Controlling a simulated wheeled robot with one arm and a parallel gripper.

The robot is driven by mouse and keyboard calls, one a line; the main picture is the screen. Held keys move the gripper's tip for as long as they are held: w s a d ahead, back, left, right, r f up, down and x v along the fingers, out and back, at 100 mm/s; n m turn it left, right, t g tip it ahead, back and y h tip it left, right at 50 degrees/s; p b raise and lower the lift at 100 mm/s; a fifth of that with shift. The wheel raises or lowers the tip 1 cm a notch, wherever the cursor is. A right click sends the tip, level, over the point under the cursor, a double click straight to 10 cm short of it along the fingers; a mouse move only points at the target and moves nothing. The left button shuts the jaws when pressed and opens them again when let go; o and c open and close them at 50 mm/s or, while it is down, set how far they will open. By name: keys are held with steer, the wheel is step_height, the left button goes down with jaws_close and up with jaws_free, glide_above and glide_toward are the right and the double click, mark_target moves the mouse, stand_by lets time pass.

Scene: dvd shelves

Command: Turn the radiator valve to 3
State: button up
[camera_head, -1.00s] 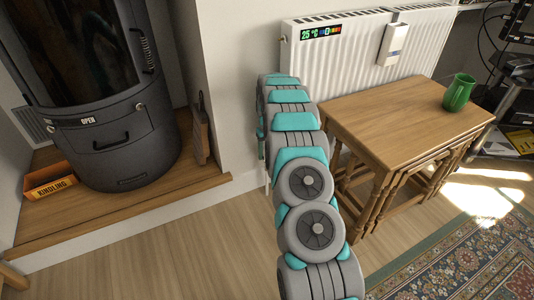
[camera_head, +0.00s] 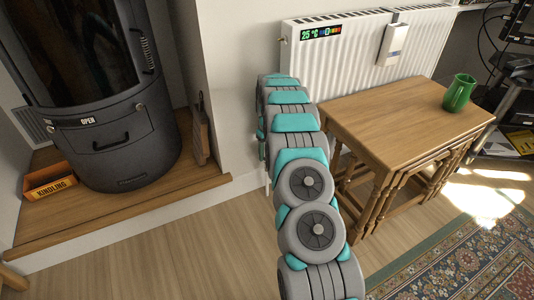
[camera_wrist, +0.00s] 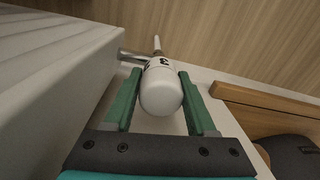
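The radiator valve (camera_wrist: 161,88) is a white rounded knob with dark markings, and a "3" shows near its far end in the wrist view. The two green fingers of my gripper (camera_wrist: 160,78) lie on either side of the knob, very close to its sides. I cannot tell whether they press on it. A metal pipe fitting (camera_wrist: 130,56) joins the valve to the radiator side. The white radiator (camera_head: 358,55) stands against the wall in the head view, with a display reading 25 °C (camera_head: 321,32). In the head view the valve and my gripper are hidden behind my arm.
A wooden nest of tables (camera_head: 395,115) with a green mug (camera_head: 459,93) stands right of my arm, in front of the radiator. A dark stove (camera_head: 110,140) and a kindling box (camera_head: 49,187) are on the left. The wooden floor (camera_head: 160,265) in front is clear.

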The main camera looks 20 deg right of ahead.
steer(key=o, duration=0.4)
steer(key=shift+d+r, duration=0.15)
steer(key=shift+r, duration=3.75)
